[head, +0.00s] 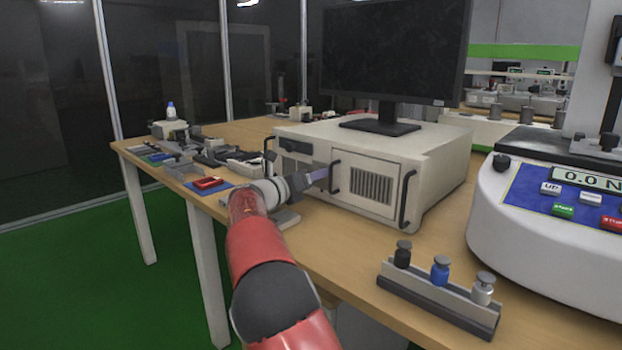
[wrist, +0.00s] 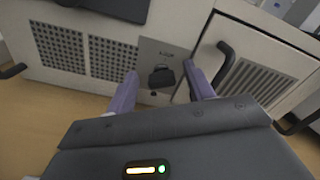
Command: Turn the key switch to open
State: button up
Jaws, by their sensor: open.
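The key switch (wrist: 161,77) is a small dark key on a grey panel (wrist: 158,50) of the beige computer case (head: 440,165), seen in the wrist view. Small markings above it are too small to read. My gripper (wrist: 160,71) is open, with one purplish finger on each side of the key and gaps between. Whether the fingertips reach the key's depth I cannot tell. In the head view my gripper (head: 312,179) is at the case's front, left of the vented door, and the key cannot be made out there.
Black handles (head: 405,199) stick out from the case front, one close to my right finger. A monitor (head: 395,50) stands on top. A rack of weights (head: 437,293) and a white tester (head: 550,235) are to the right. Small tools lie on the wooden table (head: 350,262) at left.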

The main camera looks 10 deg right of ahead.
jog(key=c, duration=1)
jog(key=shift+m, duration=0.3)
jog(key=shift+s+d+m+b, duration=0.15)
jog(key=shift+m+b, duration=0.15)
jog(key=shift+m, duration=2.3)
jog(key=o, duration=1)
